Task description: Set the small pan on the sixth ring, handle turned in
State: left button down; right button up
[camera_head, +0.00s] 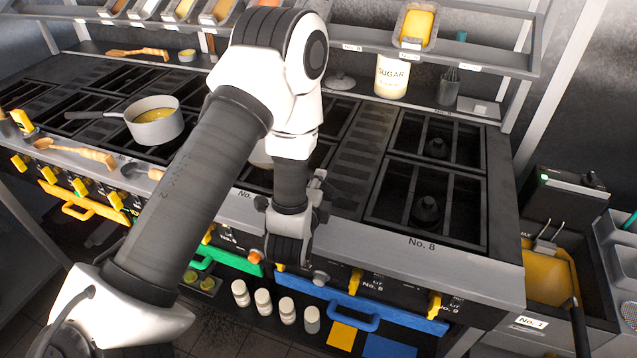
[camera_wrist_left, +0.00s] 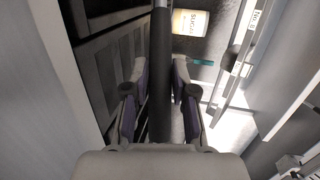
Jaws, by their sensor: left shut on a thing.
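My left gripper (camera_head: 290,245) is over the front edge of the stove, left of the label No. 8. In the left wrist view its fingers (camera_wrist_left: 160,68) are shut on a long dark handle (camera_wrist_left: 160,100). I take this as the small pan's handle, but the pan's body cannot be made out there. In the head view a pale rounded piece (camera_head: 261,154) shows beside my wrist, mostly hidden by my arm; I cannot tell if it belongs to the pan. The sixth ring cannot be identified, as my arm covers the middle of the stove. My right gripper is out of view.
A grey saucepan (camera_head: 155,127) with yellow contents stands on a left burner, handle pointing left. The right burners (camera_head: 428,207) are clear. A sugar jar (camera_head: 392,76) stands at the back, also in the wrist view (camera_wrist_left: 189,22). A shelf (camera_head: 440,55) overhangs the rear. A fryer (camera_head: 548,275) is at right.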

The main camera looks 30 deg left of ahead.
pick_arm(q)
jog(key=shift+f+b, duration=0.45)
jog(key=shift+f, duration=0.1)
jog(key=c, duration=0.9)
grip_release()
jog(key=shift+o, duration=0.2)
